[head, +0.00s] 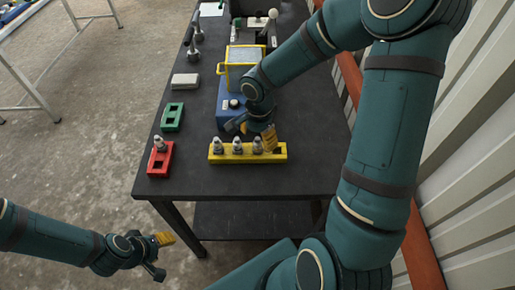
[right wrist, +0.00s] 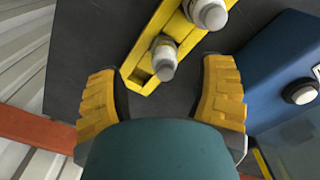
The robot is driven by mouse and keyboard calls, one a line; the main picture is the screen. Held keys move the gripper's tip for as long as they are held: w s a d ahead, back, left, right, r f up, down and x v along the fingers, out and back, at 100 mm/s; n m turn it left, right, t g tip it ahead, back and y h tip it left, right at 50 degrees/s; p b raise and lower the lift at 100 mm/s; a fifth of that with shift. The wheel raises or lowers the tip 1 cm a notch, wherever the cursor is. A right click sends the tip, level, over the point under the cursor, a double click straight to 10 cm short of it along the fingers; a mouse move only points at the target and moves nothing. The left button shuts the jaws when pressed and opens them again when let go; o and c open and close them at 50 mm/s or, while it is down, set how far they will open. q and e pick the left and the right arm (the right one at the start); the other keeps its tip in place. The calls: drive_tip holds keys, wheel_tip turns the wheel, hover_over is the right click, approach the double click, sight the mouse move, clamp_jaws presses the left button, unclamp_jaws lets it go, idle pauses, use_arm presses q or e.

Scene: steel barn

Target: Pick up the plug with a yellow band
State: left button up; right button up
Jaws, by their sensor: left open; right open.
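A yellow holder block (head: 224,158) on the dark table carries three pale plugs standing upright: left (head: 218,145), middle (head: 237,145), right (head: 257,145). Its right-end slot is empty. A red holder (head: 158,167) carries another plug (head: 160,144). I cannot tell which plug has a yellow band. My right gripper (head: 253,132) is open and empty just above the right part of the yellow holder. In the right wrist view, one plug (right wrist: 164,62) shows beyond and between its spread fingers, apart from both. My left gripper (head: 160,256) is open and empty, away from the table.
A blue box (head: 229,101) with a button stands just behind the yellow holder. An empty green holder (head: 172,117) and a pale block (head: 185,80) lie at left. A yellow-framed panel (head: 223,69) stands further back. A corrugated wall (head: 465,140) runs along the right.

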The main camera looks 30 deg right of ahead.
sight(257, 146)
drive_tip(key=f, duration=0.4)
drive_tip(key=shift+w+f+b, duration=0.25)
drive_tip(key=shift+f+b, duration=0.05)
drive_tip(key=shift+f, duration=0.1)
clamp_jaws()
